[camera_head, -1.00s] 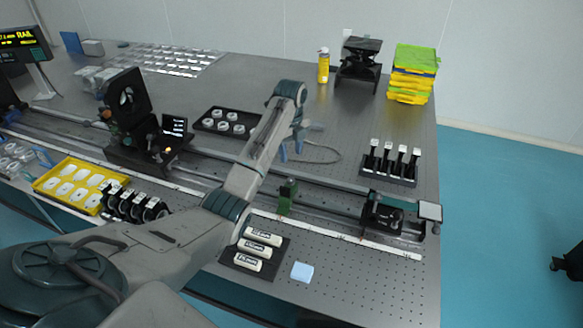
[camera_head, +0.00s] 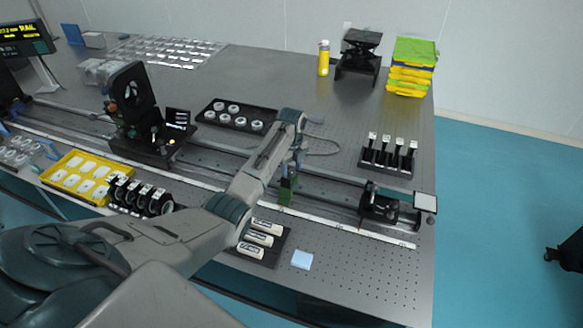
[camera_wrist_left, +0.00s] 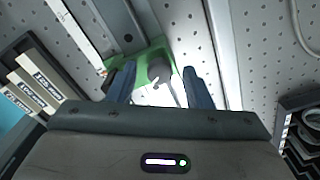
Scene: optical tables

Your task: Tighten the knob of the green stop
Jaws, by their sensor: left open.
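The green stop (camera_head: 286,192) sits on the long rail (camera_head: 325,178) in the middle of the table. In the left wrist view the green stop (camera_wrist_left: 143,72) lies just ahead of my gripper. Its grey knob (camera_wrist_left: 160,72) shows between the two blue fingertips. My left gripper (camera_wrist_left: 160,85) is open, with one finger on each side of the knob and a gap visible to the right finger. In the head view my left gripper (camera_head: 293,170) is close to the stop and partly hidden by the arm. My right gripper is not in view.
A carriage with a black mount (camera_head: 380,204) stands on the rail to the right. A rack of black posts (camera_head: 388,168) stands behind.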

